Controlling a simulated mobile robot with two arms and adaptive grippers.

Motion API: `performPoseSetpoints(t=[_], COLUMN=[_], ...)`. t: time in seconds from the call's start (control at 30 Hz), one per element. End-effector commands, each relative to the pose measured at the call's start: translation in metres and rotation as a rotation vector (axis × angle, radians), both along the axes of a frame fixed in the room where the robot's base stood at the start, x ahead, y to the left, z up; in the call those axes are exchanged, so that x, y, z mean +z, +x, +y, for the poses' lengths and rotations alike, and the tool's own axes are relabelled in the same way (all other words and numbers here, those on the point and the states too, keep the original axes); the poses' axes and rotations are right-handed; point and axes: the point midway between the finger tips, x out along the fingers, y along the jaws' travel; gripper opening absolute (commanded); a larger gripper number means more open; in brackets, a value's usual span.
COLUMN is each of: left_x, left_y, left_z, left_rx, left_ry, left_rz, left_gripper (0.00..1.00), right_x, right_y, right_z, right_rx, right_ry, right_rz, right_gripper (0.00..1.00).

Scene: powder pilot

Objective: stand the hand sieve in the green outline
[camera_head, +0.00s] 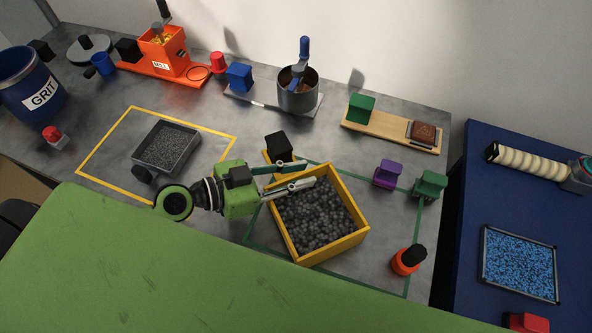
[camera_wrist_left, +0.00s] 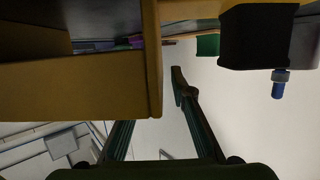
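A yellow-walled box full of dark balls (camera_head: 350,247), which I take for the hand sieve, stands at the left part of the green outline (camera_head: 407,277). It overlaps the outline's left and front lines in the picture; I cannot tell if it is raised. A black block (camera_head: 278,145) sits at its back left. In the left wrist view the yellow wall (camera_wrist_left: 80,85) hides part of one finger; the other finger is clear. My right gripper is not in view.
A dark tray of grey grains (camera_head: 166,147) lies in a yellow outline (camera_head: 113,127). Near the green outline stand a purple block (camera_head: 387,174), a green block (camera_head: 431,184) and an orange-black piece (camera_head: 407,261). A mill (camera_head: 163,52) and metal pot (camera_head: 297,92) stand behind.

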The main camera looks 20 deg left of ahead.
Motion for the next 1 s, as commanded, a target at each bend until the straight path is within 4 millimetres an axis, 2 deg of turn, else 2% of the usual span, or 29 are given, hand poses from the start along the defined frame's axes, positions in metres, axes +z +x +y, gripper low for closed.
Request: performPoseSetpoints(t=[0.27, 0.7, 1.0], left_x=[0.002, 0.015, 0.028], left_y=[-0.001, -0.040, -0.062], left_z=[0.002, 0.042, 0.068], left_rx=[0.000, -0.002, 0.004], left_ry=[0.001, 0.002, -0.002], left_rz=[0.001, 0.002, 0.002], left_gripper=[0.22, 0.22, 0.22], right_x=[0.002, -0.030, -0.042], right_y=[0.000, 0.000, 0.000], right_z=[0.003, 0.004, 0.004], right_rx=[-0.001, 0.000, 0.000], right_ry=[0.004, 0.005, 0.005], right_rz=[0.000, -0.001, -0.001], right_gripper=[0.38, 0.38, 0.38])
